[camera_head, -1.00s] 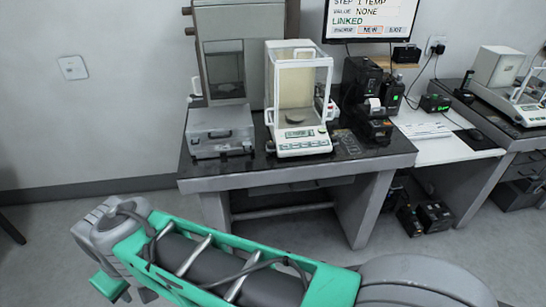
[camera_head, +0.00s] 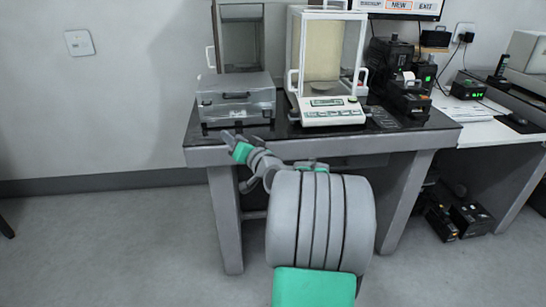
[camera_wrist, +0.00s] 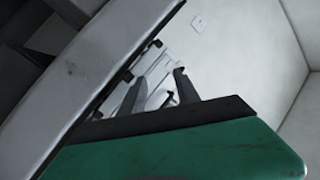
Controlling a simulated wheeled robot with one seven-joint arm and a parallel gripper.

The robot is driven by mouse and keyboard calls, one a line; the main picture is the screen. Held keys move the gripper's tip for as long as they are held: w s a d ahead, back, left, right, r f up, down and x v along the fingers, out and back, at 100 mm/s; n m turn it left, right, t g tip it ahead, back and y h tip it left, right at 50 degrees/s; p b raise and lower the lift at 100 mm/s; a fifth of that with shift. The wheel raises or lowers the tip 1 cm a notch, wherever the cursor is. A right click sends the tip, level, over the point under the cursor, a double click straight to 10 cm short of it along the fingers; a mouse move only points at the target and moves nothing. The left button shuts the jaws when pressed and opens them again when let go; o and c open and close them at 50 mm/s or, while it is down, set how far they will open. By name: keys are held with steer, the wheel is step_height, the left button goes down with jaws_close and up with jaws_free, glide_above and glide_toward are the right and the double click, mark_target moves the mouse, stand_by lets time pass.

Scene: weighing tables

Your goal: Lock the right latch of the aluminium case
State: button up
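The aluminium case (camera_head: 225,110) stands closed on the left end of the weighing table, with a dark handle on its front. Its right latch is too small to make out, and I cannot tell its state. My gripper (camera_head: 230,136) is at the table's front edge, just below and in front of the case. In the wrist view, the two dark fingers of my gripper (camera_wrist: 160,78) stand apart with no held thing visible. A light grey surface, seemingly the case (camera_wrist: 156,65), shows beyond them, partly hidden by the fingers.
The black-topped table (camera_head: 185,155) has a thick grey front edge close to my gripper. A glass-walled balance (camera_head: 332,112) stands right of the case, with a grey cabinet (camera_head: 242,45) behind. Black printers (camera_head: 408,98) stand further right.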

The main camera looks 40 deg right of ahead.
mark_target(270, 117)
steer(key=s+d+m+h+b, duration=0.1)
steer(key=s+d+h, duration=0.1)
steer(key=d, duration=0.2)
steer(key=s+d+f+m+t+h+b, duration=0.1)
steer(key=s+d+m+h, duration=0.1)
steer(key=d, duration=0.2)
steer(key=s+d+f+m+t+h, duration=0.1)
steer(key=s+d+m, duration=0.1)
steer(key=d, duration=0.2)
steer(key=shift+s+d+f+h+b, duration=0.15)
steer(key=shift+d+h+b, duration=0.1)
steer(key=shift+h+b, duration=0.15)
steer(key=x, duration=0.5)
steer(key=r+x, duration=0.1)
steer(key=x, duration=0.1)
steer(key=shift+w+d, duration=0.15)
steer(key=shift+w, duration=0.05)
steer(key=shift+c, duration=0.6)
jaws_close()
